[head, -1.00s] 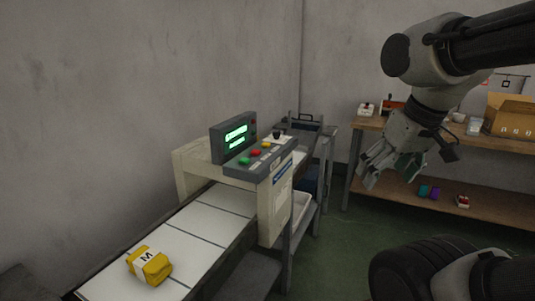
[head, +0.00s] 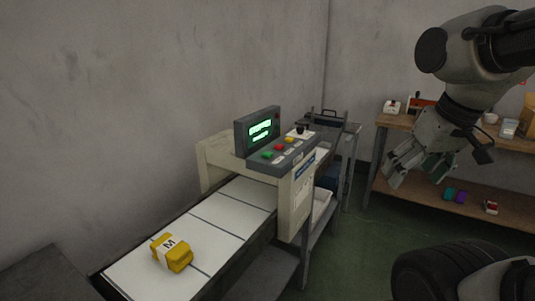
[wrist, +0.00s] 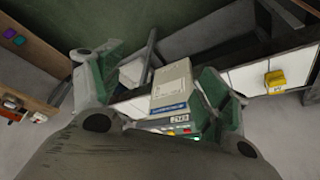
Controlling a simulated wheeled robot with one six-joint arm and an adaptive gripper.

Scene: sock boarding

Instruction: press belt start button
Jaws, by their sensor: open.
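The belt machine's control panel (head: 283,150) stands over the white belt, with a lit green display (head: 260,130) behind it. A green button (head: 267,155) is at the panel's near end, then a red one (head: 279,147), a yellow one (head: 289,140) and a black knob (head: 300,129). I cannot read the labels, so which button is start is unclear. My gripper (head: 412,170) is open and empty, in the air right of the panel and apart from it. In the wrist view the panel buttons (wrist: 178,130) show small and partly hidden between my gripper's spread fingers (wrist: 160,70).
A yellow packet marked M (head: 172,253) lies on the white belt (head: 215,235). A grey wall (head: 120,110) runs behind the machine. A wooden shelf (head: 400,187) with small items stands at the back right. Green floor (head: 345,235) is clear between machine and shelf.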

